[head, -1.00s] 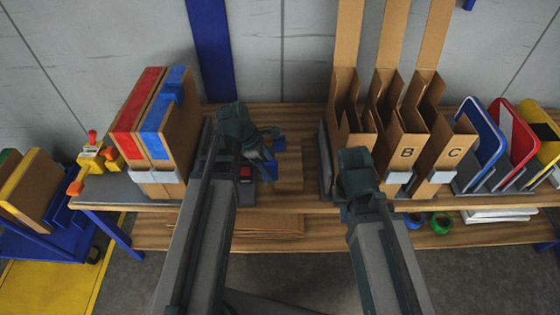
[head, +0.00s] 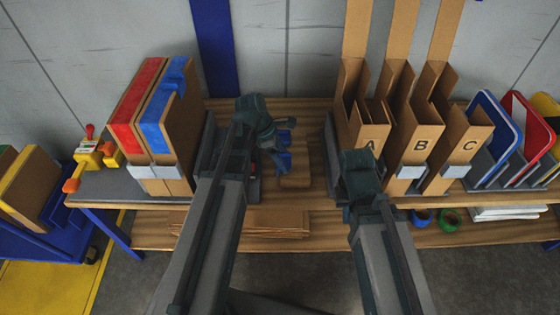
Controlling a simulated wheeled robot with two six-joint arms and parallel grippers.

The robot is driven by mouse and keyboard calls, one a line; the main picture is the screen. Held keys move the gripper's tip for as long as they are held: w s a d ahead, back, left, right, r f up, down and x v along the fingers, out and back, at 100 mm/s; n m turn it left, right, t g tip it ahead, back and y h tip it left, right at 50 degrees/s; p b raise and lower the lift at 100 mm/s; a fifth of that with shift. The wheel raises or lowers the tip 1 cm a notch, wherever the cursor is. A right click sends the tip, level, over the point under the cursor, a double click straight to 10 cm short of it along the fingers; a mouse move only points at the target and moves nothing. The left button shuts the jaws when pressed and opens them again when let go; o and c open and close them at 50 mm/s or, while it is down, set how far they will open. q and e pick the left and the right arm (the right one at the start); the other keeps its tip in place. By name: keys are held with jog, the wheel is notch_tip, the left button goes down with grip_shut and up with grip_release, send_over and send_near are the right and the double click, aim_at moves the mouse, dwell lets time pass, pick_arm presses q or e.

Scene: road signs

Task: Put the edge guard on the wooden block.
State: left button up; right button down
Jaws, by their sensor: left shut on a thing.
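My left gripper (head: 268,125) is above the middle of the bench, shut on a blue piece (head: 283,160) that looks like the edge guard. The blue piece is partly hidden by the gripper, so its exact shape is unclear. A low pale wooden piece (head: 294,181), apparently the wooden block, lies on the bench just below and right of it. I cannot tell whether the two touch. My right gripper (head: 358,172) is in front of the cardboard holder marked A; its fingers are hidden from this angle.
Tall cardboard packs with red and blue tops (head: 150,120) stand on the left. Cardboard holders marked A, B and C (head: 421,145) and coloured signs (head: 490,125) stand on the right. A yellow-orange tool (head: 90,155) sits at the far left. Flat cardboard (head: 265,222) lies on the lower shelf.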

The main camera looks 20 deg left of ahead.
pick_arm(q)
jog(key=shift+f+b, duration=0.55)
jog(key=shift+f, duration=0.05)
jog(key=o, duration=1.2)
jog(key=shift+o, duration=0.2)
jog(key=shift+r, duration=0.1)
